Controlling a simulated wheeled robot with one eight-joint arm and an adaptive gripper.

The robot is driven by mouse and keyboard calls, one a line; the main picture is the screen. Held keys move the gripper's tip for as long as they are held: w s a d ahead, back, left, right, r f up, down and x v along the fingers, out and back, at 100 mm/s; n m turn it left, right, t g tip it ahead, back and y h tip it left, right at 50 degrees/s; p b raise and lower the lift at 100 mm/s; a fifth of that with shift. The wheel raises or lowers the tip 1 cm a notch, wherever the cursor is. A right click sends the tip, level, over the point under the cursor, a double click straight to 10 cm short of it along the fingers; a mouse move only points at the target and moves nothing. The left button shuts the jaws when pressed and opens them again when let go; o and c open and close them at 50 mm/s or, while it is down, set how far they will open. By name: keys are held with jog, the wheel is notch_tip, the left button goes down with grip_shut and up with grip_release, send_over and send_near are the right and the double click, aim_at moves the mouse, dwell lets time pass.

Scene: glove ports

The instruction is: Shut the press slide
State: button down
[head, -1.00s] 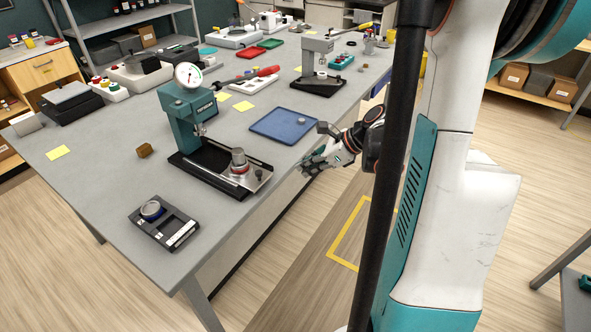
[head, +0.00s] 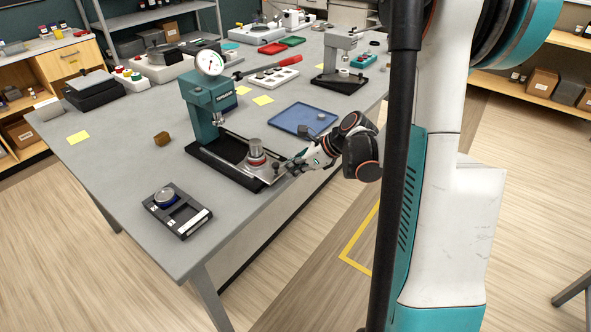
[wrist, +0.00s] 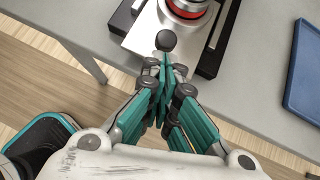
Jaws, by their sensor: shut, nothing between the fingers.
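The teal press (head: 208,92) with a round dial stands on a black base on the grey table. Its metal slide (head: 262,171) is out toward the table's front edge, away from the press column, and carries a round metal part with a red ring (head: 256,155). The slide also shows in the wrist view (wrist: 150,34), with a dark round knob (wrist: 166,40) at its near end. My gripper (head: 296,164) is shut and empty at the slide's outer end. In the wrist view my fingertips (wrist: 167,66) are right by the knob; I cannot tell whether they touch it.
A blue tray (head: 303,117) lies right of the press. A second, grey press (head: 339,65) stands farther back.

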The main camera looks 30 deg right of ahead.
jog(key=w+a, duration=0.1)
jog(key=w, duration=0.4)
jog(key=w+a, duration=0.2)
jog(key=w, duration=0.2)
jog(key=w+a, duration=0.2)
jog(key=w, duration=0.3)
jog(key=shift+w+a, duration=0.15)
jog(key=shift+w, duration=0.15)
jog(key=shift+w+a, duration=0.15)
jog(key=shift+w, duration=0.4)
jog(key=shift+r, duration=0.1)
jog(key=shift+b, duration=0.3)
